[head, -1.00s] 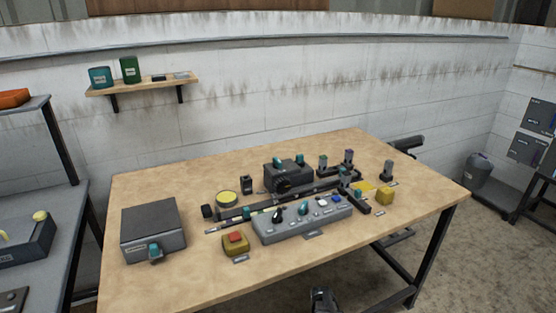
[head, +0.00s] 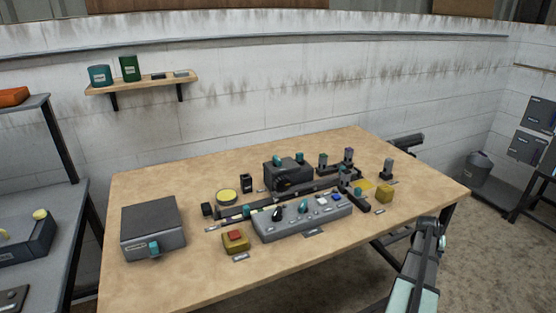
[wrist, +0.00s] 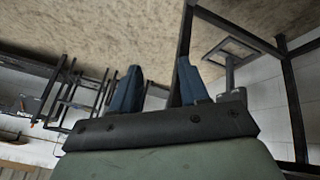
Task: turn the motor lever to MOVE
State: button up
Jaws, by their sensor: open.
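The grey control panel (head: 275,231) lies near the front middle of the wooden table. It carries several knobs and buttons, among them a dark lever knob (head: 278,214) and a teal-topped lever knob (head: 303,207). The labels are too small to read, so I cannot tell which one is the motor lever or how it is set. My gripper (wrist: 158,88) is open and empty in the wrist view, its two blue fingers apart against floor and table legs. In the head view my arm is at the lower right, beyond the table's right front edge, away from the panel.
A grey box (head: 153,229) stands at the table's left. A yellow block with a red button (head: 235,239) sits left of the panel. Behind the panel are a dark rail and a dark machine (head: 288,174).

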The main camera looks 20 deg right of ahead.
jog(key=s+d+r+m+t+h, duration=0.1)
jog(key=s+d+r+m+h, duration=0.15)
jog(key=d+r, duration=0.6)
jog(key=s+d+r+m+h, duration=0.1)
jog(key=d+r+m+h, duration=0.15)
jog(key=d+r, duration=0.6)
jog(key=w+a+r+n+t, duration=0.1)
jog(key=w+a+r, duration=0.1)
jog(key=w+r, duration=0.65)
jog(key=w+a+r+n+t+y, duration=0.2)
jog(key=w+a+r+n, duration=0.15)
jog(key=w+a, duration=0.7)
jog(key=n+y, duration=0.9)
jog(key=n, duration=0.3)
send_near(277, 158)
jog(key=x, duration=0.9)
